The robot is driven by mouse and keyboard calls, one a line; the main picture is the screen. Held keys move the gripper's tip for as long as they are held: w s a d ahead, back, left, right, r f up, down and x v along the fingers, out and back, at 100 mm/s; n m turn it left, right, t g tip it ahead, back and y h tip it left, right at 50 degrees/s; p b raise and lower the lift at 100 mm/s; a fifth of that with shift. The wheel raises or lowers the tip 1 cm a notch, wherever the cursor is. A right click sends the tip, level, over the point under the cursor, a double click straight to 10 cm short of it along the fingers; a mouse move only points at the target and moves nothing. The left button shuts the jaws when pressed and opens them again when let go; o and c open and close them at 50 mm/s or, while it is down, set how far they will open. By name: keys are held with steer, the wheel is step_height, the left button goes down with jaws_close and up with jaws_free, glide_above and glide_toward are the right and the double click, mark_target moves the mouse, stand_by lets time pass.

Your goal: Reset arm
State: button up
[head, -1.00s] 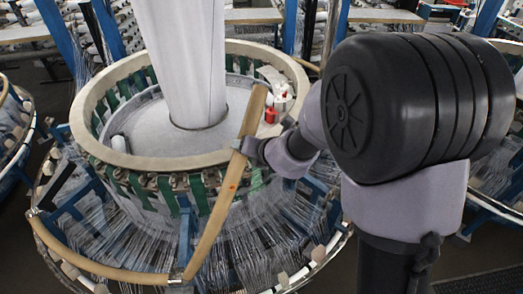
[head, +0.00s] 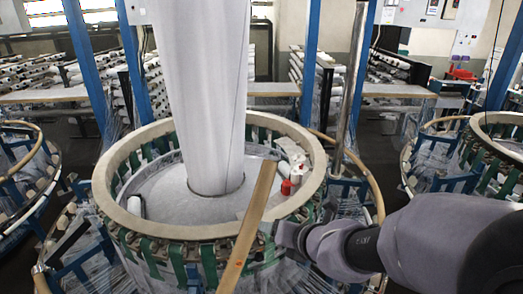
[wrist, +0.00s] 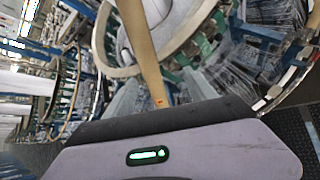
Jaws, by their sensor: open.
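My gripper (head: 290,236) is at the front right of the circular loom, at the end of my grey arm that comes in from the right. It is open, close beside a flat wooden bar (head: 247,230) that slants over the loom's pale ring (head: 108,190). I cannot tell whether it touches the bar. In the wrist view the grey gripper body with a green light (wrist: 148,155) fills the bottom. The wooden bar (wrist: 140,45) runs up from behind its edge.
A tall white fabric tube (head: 200,90) rises from the loom's centre. A red-topped item (head: 286,187) and white pieces lie inside the ring. A metal post (head: 348,85) stands behind at right. Other looms stand on both sides, with blue uprights and yarn racks behind.

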steer(key=s+a+f+n+g+y+b, duration=0.15)
steer(key=s+f+n+b, duration=0.25)
steer(key=f+n+b, duration=0.4)
steer(key=s+a+f+n+b, duration=0.2)
steer(key=s+f+n+b, duration=0.3)
steer(key=b, duration=0.5)
steer(key=s+a+f+n+g+y+b, duration=0.1)
steer(key=s+a+f+n+b, duration=0.15)
steer(key=f+n+b, duration=0.55)
steer(key=s+d+f+n+h+b, duration=0.2)
steer(key=s+d+f+n+b, duration=0.2)
steer(key=f+b, duration=0.4)
steer(key=s+d+f+n+g+h+b, duration=0.1)
steer(key=s+d+f+n+h+b, duration=0.1)
steer(key=s+d+f+n+b, duration=0.3)
step_height(320, 180, down, 3)
steer(key=s+n+b, duration=0.1)
steer(key=n+b, duration=0.2)
steer(key=b, duration=0.1)
steer(key=shift+s+f+n, duration=0.15)
steer(key=shift+s+n, duration=0.2)
steer(key=shift+n, duration=0.05)
